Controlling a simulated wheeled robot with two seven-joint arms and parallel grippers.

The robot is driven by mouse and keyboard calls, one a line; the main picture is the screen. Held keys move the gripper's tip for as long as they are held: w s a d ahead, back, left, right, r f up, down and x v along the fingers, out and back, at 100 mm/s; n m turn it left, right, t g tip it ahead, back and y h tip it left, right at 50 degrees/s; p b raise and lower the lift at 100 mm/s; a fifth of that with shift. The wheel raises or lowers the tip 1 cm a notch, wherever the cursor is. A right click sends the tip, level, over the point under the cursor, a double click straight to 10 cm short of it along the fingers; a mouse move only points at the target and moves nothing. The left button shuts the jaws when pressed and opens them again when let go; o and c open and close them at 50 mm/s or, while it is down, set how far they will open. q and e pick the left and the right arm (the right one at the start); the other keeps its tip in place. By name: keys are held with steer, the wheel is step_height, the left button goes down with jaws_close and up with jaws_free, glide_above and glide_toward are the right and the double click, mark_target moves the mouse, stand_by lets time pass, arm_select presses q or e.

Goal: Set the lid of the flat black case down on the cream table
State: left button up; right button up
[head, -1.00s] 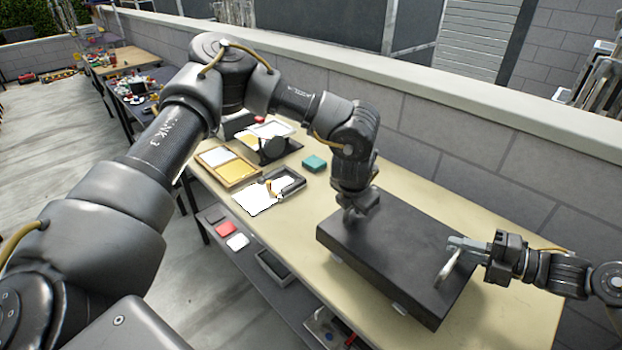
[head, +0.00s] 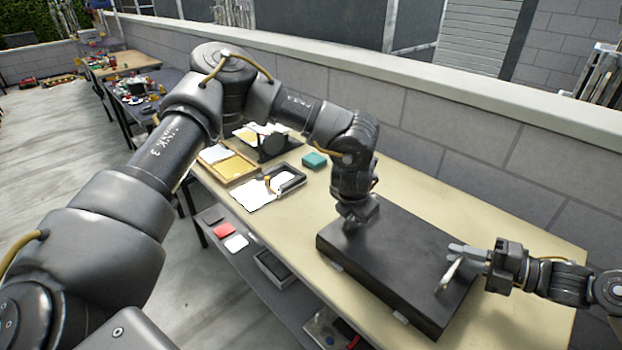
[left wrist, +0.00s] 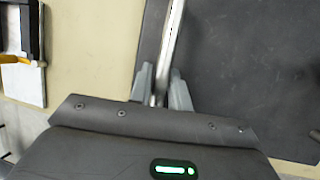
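The flat black case (head: 395,262) lies on the cream table (head: 540,240). It looks closed; I cannot make out a gap between its lid and base. My left gripper (head: 352,212) is over its left end. In the left wrist view, my left gripper's fingers (left wrist: 160,88) stand on either side of a silver bar (left wrist: 172,40) near the edge of the case top (left wrist: 260,70). Whether they press on it is unclear. My right gripper (head: 466,250) is at the case's right end, its fingertips by a silver handle (head: 450,274). Their grip is too small to tell.
A lower shelf (head: 215,215) holds small items. A grey block wall (head: 440,135) runs behind. Bare tabletop shows left of the case.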

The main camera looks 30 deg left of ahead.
arm_select(q)
steer(key=o, duration=0.3)
steer(key=shift+r, duration=0.15)
arm_select(e)
steer(key=o, duration=0.3)
steer(key=shift+r, duration=0.15)
arm_select(q)
steer(key=shift+s+r, duration=0.15)
steer(key=shift+r, duration=0.2)
steer(key=v, duration=1.1)
steer(key=shift+s+d, duration=0.1)
arm_select(e)
steer(key=d, duration=0.4)
steer(key=d+r, duration=0.1)
steer(key=d, duration=0.3)
steer(key=d+r, duration=0.1)
steer(key=d, duration=0.3)
steer(key=shift+r, duration=0.1)
arm_select(q)
steer(key=shift+r, duration=0.1)
arm_select(e)
steer(key=shift+a, duration=0.1)
